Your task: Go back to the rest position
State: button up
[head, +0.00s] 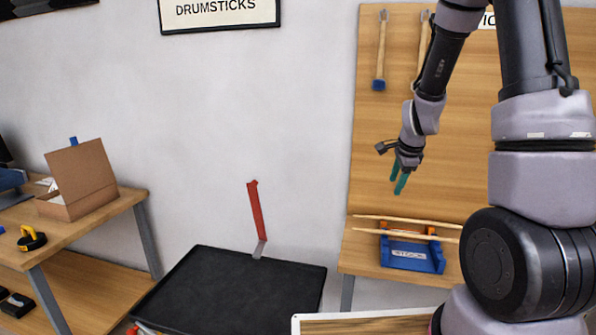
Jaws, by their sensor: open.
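My gripper (400,178) hangs from my arm at the right of the head view. Its two teal fingers point down and are open, with nothing seen between them. It appears above the blue holder (412,255) in the picture, clear of it. Two long wooden sticks (395,221) lie across the holder, which stands on a wooden shelf (370,268).
A wooden board with hanging tools (380,60) stands behind my gripper. A black tray (235,290) is at the lower middle, with a red-handled tool (257,213) above it. A wooden table (95,218) at left bears an open cardboard box (80,180).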

jog(key=s+a+r+n+y, duration=0.1)
jog(key=s+a+r+n, duration=0.15)
jog(key=r, duration=0.35)
jog(key=s+a+r+n+t, duration=0.1)
jog(key=s+r+n, duration=0.1)
jog(key=s+r, duration=0.3)
jog(key=s+a+r+n+y, duration=0.1)
jog(key=s+r+n, duration=0.2)
jog(key=r, duration=0.3)
jog(key=s+a+r+n, duration=0.1)
jog(key=s+r+n, duration=0.2)
jog(key=s, duration=0.4)
jog(key=s+a+r+n+t, duration=0.1)
jog(key=s+r+n, duration=0.2)
jog(key=s, duration=0.3)
jog(key=shift+s+r, duration=0.4)
jog(key=shift+r, duration=0.5)
